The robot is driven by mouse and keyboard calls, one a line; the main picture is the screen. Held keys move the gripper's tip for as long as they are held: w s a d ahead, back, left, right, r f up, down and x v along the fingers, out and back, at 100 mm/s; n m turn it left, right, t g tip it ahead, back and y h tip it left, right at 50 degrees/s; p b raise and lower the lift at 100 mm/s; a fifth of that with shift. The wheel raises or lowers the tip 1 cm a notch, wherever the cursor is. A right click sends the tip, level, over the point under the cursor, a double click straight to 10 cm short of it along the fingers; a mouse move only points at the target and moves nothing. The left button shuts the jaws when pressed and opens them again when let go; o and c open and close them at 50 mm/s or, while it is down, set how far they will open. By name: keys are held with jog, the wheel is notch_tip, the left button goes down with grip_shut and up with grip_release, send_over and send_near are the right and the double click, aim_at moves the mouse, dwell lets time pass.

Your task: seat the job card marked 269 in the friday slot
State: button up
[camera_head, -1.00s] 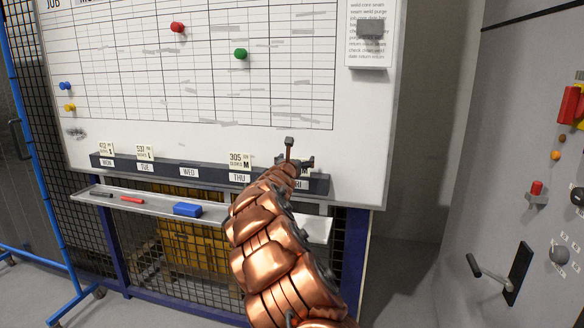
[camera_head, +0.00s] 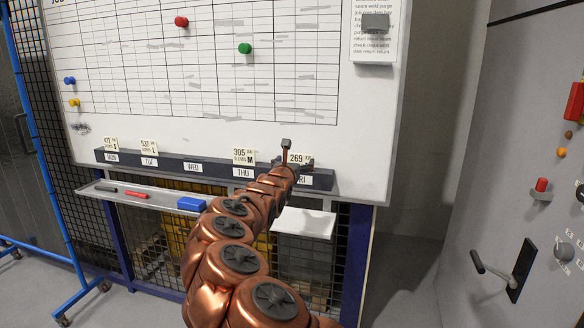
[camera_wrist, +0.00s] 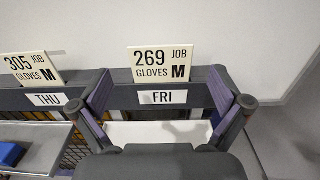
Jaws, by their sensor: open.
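The job card marked 269 (camera_wrist: 160,64), reading "GLOVES M", stands upright in the dark rail behind the FRI label (camera_wrist: 162,97). It also shows in the head view (camera_head: 299,158), its lower edge hidden by the rail. My gripper (camera_wrist: 165,110) is open, its two fingers spread to either side of the card and the FRI label. The fingers are apart from the card in the wrist view. In the head view my gripper (camera_head: 296,167) is at the right end of the rail, partly hidden by my arm.
The dark rail (camera_head: 215,171) also bears the 305 card (camera_head: 244,156) at THU and cards at MON and TUE. WED is empty. Below is a tray (camera_head: 150,198) with markers and a blue eraser (camera_head: 191,204). A lever (camera_head: 490,268) stands on the right wall.

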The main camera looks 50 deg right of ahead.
jog(key=shift+v, duration=1.95)
